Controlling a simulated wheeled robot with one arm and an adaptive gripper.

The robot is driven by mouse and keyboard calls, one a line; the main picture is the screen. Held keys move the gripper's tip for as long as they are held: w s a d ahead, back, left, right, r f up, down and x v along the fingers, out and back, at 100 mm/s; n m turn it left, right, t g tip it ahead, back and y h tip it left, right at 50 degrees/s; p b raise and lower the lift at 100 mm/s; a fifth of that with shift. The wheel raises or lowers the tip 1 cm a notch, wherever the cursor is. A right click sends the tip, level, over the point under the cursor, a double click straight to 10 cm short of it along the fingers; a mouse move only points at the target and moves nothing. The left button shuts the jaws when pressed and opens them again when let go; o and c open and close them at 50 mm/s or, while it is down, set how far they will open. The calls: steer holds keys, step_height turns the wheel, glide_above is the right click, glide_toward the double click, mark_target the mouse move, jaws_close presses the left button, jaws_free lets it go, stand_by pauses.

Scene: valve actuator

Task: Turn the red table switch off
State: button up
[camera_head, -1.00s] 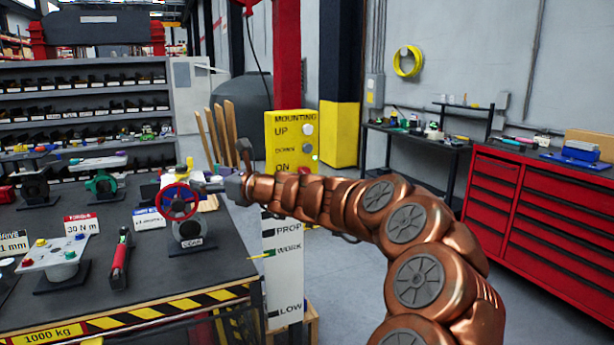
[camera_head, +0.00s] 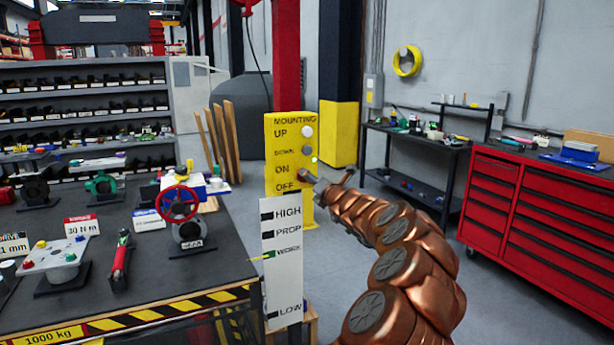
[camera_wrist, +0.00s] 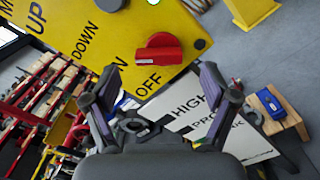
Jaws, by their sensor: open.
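The red switch (camera_wrist: 160,52) is a knob on the yellow panel (camera_wrist: 95,28), close to the printed words ON and OFF. In the wrist view its long grip lies nearly level, with one end by ON. My gripper (camera_wrist: 162,76) is open and empty. Its two fingertips stand apart, below and to either side of the switch in that view. I see no contact. In the head view the end of my arm is just right of the yellow panel (camera_head: 283,150), near the OFF label; the switch and fingertips are hard to make out there.
A grey workbench (camera_head: 150,270) with a red handwheel valve (camera_head: 178,203) stands at left. A red tool cabinet (camera_head: 535,220) is at right. Floor between is free.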

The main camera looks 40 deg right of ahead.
steer(key=shift+p+x, duration=0.7)
steer(key=shift+x, duration=1.6)
steer(key=c, duration=1.2)
steer(key=shift+o, duration=0.2)
